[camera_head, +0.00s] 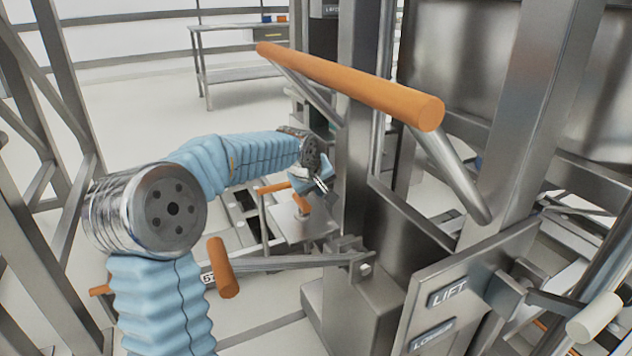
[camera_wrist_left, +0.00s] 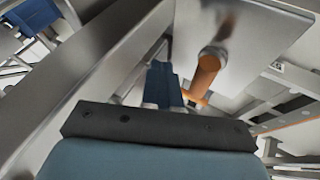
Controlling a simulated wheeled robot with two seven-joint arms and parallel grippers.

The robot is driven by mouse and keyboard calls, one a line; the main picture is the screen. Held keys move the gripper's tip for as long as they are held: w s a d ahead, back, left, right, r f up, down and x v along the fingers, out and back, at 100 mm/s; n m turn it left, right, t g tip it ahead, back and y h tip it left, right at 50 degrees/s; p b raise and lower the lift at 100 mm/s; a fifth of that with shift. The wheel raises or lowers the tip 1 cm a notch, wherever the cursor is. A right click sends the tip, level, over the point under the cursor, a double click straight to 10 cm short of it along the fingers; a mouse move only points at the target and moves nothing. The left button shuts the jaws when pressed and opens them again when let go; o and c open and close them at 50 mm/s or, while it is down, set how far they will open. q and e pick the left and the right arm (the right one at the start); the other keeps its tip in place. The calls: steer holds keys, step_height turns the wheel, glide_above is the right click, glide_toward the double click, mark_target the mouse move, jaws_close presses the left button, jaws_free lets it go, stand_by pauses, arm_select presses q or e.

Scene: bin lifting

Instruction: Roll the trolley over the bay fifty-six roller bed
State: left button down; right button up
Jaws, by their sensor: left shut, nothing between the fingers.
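The steel trolley, with its thick orange push bar (camera_head: 350,85), stands close in front of me on the right in the head view. Its mast and its LIFT plate (camera_head: 450,291) are below the bar. A low steel frame, probably the roller bed, lies on the floor beyond my arm, mostly hidden; its bay number cannot be read. My left gripper (camera_head: 319,184) is shut and empty, left of the trolley's mast and close to a small orange handle (camera_head: 301,202) over a steel plate. An orange handle (camera_wrist_left: 208,70) and a steel plate also show in the wrist view. My right gripper is out of view.
A lever with an orange grip (camera_head: 222,268) reaches across low in front of the mast. Steel posts (camera_head: 60,100) stand at the left edge. A steel table (camera_head: 235,75) is at the back. Pale floor (camera_head: 140,120) is clear at the left and back.

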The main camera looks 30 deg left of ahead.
mark_target(339, 192)
arm_select(q)
steer(key=shift+w+d, duration=0.5)
steer(key=shift+w, duration=0.35)
steer(key=shift+w+d, duration=0.5)
steer(key=shift+w, duration=0.35)
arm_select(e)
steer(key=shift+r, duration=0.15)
